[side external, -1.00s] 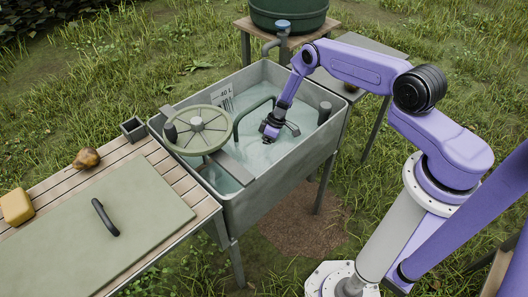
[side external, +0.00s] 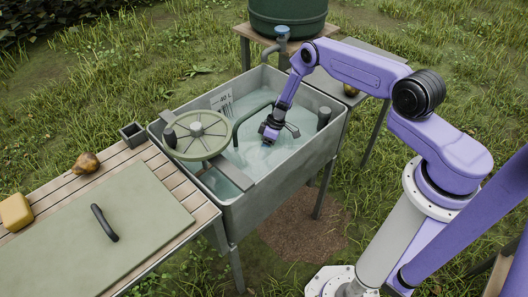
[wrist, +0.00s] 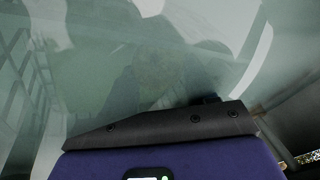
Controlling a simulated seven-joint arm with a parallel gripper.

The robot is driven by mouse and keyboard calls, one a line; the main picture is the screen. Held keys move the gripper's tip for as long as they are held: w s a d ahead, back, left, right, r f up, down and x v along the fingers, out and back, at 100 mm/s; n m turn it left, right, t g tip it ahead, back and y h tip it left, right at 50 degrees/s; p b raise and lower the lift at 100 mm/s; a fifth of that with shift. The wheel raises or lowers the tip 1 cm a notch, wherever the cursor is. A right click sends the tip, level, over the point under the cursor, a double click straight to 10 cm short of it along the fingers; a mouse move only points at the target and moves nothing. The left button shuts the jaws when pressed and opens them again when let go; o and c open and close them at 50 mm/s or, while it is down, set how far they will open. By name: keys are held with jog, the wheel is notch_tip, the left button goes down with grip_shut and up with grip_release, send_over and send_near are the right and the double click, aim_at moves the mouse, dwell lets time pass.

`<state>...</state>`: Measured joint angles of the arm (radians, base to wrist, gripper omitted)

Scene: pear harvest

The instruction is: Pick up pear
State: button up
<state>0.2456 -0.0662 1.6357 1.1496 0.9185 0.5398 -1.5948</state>
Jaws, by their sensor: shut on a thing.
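My gripper (side external: 266,143) reaches down into the water of the grey metal tank (side external: 232,208), and its fingers are hidden at or below the surface in the side view. In the wrist view a dim, mottled greenish-brown rounded shape, seemingly a pear (wrist: 153,70), shows blurred under the water between two dark finger shapes. My gripper is shut on it. A brown pear (side external: 86,163) lies on the slatted bench at left. Another brownish fruit (side external: 350,89) lies on the small table behind the tank at right.
A round spoked wheel (side external: 198,134) and a grey bar cross the tank's left part. A curved dark pipe (side external: 240,125) stands beside my gripper on its left. A green barrel (side external: 288,14) stands behind. A yellow block (side external: 15,211) and a handled board (side external: 75,240) are on the bench.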

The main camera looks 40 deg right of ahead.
notch_tip(320, 180, up, 26)
jog(key=s+d+r+m+t+h, duration=0.1)
jog(key=s+d+r+m, duration=0.15)
jog(key=s+d, duration=0.45)
jog(key=s+d+r+m+t, duration=0.1)
jog(key=s+d+r+m, duration=0.15)
jog(key=d, duration=0.85)
jog(key=s+d+r+m+t+h, duration=0.1)
jog(key=s+d+r+m, duration=0.1)
jog(key=s+d+m, duration=0.5)
jog(key=w+d+f+n, duration=0.1)
jog(key=w+d+f, duration=0.2)
jog(key=w+d+f+n, duration=0.1)
jog(key=w+d+f, duration=0.2)
jog(key=w+d, duration=0.1)
jog(key=w+d+f+n, duration=0.1)
jog(key=w+d+f, duration=0.2)
jog(key=w, duration=0.1)
jog(key=shift+w+d, duration=0.1)
jog(key=shift+d, duration=0.15)
jog(key=shift+w+d+f, duration=0.3)
jog(key=shift+w+f, duration=0.1)
jog(key=shift+f, duration=1.65)
jog(key=shift+f, duration=0.1)
